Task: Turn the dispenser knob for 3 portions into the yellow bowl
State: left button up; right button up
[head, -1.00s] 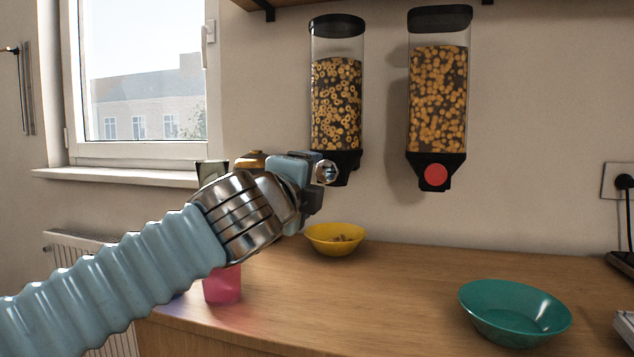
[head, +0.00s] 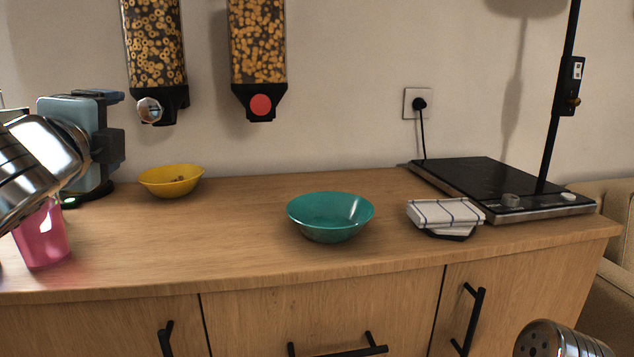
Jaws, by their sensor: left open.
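The left cereal dispenser (head: 155,45) hangs on the wall, holding ring-shaped cereal, with a pale, shiny knob (head: 150,110) at its base. The second dispenser (head: 257,45) has a red knob (head: 261,105). The yellow bowl (head: 171,187) stands on the counter below the left dispenser, with a little cereal in it. My left gripper (head: 118,121) is open and empty, left of the pale knob and apart from it. My right gripper is out of view; only a metal part of my right arm shows at the bottom right.
A teal bowl (head: 330,216) stands mid-counter. A folded checked cloth (head: 445,212) lies beside a black hob (head: 490,182). A pink cup (head: 42,238) stands under my left arm. The counter (head: 235,225) between the two bowls is clear.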

aim_at(149, 109)
jog(key=k+l, duration=0.15)
jog(key=k, duration=0.3)
jog(key=k+l, duration=0.15)
jog(key=k, duration=0.3)
